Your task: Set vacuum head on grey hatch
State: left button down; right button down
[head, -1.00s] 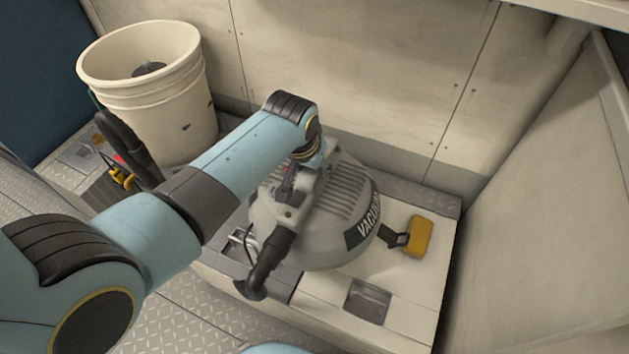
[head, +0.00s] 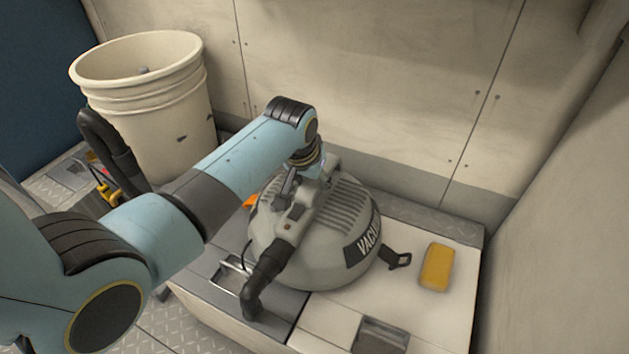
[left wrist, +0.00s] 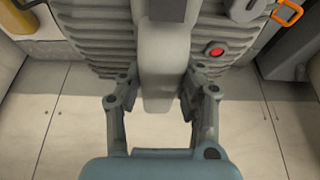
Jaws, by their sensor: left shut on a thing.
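The vacuum head (head: 325,235) is a grey ribbed dome with a dark label, a black hose elbow at the front left and black side latches. My left gripper (head: 297,182) is over its top, shut on its handle; in the left wrist view the gripper (left wrist: 160,92) has a finger on each side of the handle (left wrist: 160,55). The grey hatch (head: 268,323) is the left part of the locker top, with a metal latch. The head covers part of it and seems to overlap the pale part; its underside is hidden, so I cannot tell whether it touches. My right gripper is not in view.
A yellow block (head: 436,267) lies on the pale top (head: 335,320), right of the vacuum head. A recessed pull (head: 380,338) is at the front. A cream bucket (head: 155,120) stands back left. An orange item (head: 251,200) shows behind the head. Walls close the back and right.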

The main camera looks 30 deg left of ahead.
pick_arm(q)
jog(key=shift+w+f, duration=0.15)
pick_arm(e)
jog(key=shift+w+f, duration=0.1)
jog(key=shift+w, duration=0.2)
pick_arm(q)
jog(key=c, duration=1.3)
grip_release()
jog(key=shift+f, duration=0.1)
jog(key=o, duration=0.4)
